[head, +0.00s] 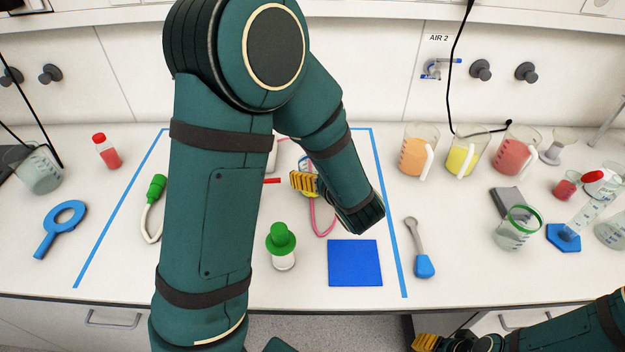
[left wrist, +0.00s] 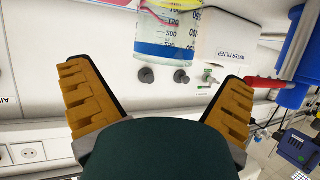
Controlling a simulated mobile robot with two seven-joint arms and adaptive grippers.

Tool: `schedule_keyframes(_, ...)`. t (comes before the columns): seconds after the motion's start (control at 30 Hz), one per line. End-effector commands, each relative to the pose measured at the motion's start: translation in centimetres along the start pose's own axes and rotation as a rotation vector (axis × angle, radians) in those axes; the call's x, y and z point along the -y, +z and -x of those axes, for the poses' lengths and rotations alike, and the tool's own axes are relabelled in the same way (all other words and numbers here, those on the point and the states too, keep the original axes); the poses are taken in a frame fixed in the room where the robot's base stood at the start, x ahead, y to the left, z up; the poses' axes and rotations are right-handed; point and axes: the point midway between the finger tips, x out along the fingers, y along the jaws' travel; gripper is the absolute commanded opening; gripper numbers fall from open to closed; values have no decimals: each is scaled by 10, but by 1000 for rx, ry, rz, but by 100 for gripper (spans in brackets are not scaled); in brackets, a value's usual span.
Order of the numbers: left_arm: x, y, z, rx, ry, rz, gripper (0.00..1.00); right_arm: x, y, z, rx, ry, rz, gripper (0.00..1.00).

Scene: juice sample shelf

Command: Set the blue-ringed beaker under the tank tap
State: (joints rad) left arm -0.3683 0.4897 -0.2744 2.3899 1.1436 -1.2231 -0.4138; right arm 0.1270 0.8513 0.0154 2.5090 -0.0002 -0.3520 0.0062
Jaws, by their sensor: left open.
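The blue-ringed beaker (left wrist: 168,30) shows in the left wrist view as a clear graduated vessel with a blue band, cut off by the top edge. I cannot make it out in the head view. My left gripper (left wrist: 157,78) is open, and the beaker is ahead of the gap between its fingers, apart from them. In the head view its yellow pads (head: 305,183) show beside my large green arm, which hides much of the middle. My right gripper (head: 425,342) is at the lower edge; its jaw opening is unclear. I cannot identify the tank tap for certain.
A white box labelled WATER FILTER (left wrist: 225,40) is beside the beaker. A blue mat (head: 355,263) and a green-capped bottle (head: 282,248) are near the front. Juice jugs (head: 416,153), a spoon (head: 420,255) and a green-ringed beaker (head: 516,232) are right.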

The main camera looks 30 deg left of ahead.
Motion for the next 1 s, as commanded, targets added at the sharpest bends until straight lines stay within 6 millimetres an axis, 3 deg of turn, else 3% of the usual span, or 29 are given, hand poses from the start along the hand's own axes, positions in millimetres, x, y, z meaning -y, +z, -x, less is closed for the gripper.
schedule_keyframes(0.37, 2, 0, -27, 1, -1, 1, 100, -2, 2, -6, 6, -1, 2, 47)
schedule_keyframes(0.63, 5, 0, -64, 1, 0, 1, 100, -5, 4, -14, 7, -1, 3, 47)
schedule_keyframes(0.87, 4, -2, -67, 1, 3, -1, 100, -5, 3, -14, 6, -1, 3, 47)
schedule_keyframes(0.9, 4, -2, -67, 1, 3, 0, 96, -5, 3, -14, 6, -1, 3, 47)
schedule_keyframes(1.0, 4, -2, -67, 1, 3, 0, 61, -5, 3, -14, 6, -1, 3, 47)
